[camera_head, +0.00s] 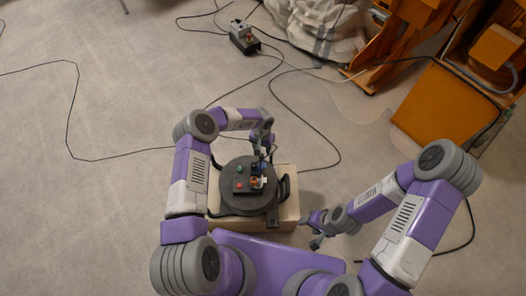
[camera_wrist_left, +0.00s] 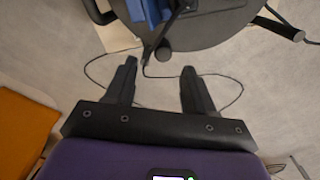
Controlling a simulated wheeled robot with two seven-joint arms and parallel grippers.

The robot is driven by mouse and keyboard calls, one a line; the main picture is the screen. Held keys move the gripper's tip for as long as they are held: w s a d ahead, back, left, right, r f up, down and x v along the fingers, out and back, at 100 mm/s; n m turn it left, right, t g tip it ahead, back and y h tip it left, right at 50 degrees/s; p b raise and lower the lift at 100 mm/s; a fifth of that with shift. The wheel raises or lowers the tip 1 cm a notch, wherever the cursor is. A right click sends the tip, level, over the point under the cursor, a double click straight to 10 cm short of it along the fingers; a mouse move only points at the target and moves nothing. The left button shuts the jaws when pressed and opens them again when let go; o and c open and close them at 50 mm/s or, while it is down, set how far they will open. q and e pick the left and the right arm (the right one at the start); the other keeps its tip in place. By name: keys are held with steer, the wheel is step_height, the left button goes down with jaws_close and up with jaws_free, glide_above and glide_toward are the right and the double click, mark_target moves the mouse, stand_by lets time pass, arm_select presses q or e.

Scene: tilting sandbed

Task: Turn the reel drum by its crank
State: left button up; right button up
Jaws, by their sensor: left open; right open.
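The reel drum (camera_head: 233,200) is a dark round disc with a red and a green button, a blue part and a small white and orange part on its face. Its dark edge fills the top of the left wrist view (camera_wrist_left: 215,22). A short dark knob (camera_wrist_left: 163,54), which looks like the crank handle, stands at the drum's edge there. My left gripper (camera_head: 262,148) is open over the drum's far edge. In the left wrist view its fingers (camera_wrist_left: 160,78) are apart, with the knob just beyond and between the tips. My right gripper (camera_head: 316,231) is open and empty, right of the drum.
The drum sits on a pale wooden block (camera_head: 287,213) with a dark tubular frame (camera_head: 283,187). Thin black cables (camera_head: 330,165) cross the floor. A small grey and black box (camera_head: 243,38), a pale sack (camera_head: 318,25) and orange furniture (camera_head: 445,110) stand at the back. The floor at left is mostly clear.

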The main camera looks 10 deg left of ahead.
arm_select(q)
steer(key=shift+w+a+f, duration=0.2)
steer(key=shift+a+f, duration=0.05)
steer(key=shift+f, duration=0.25)
step_height(320, 180, down, 6)
steer(key=shift+f+b, duration=0.25)
steer(key=shift+b, duration=0.9)
steer(key=shift+c, duration=0.2)
jaws_close()
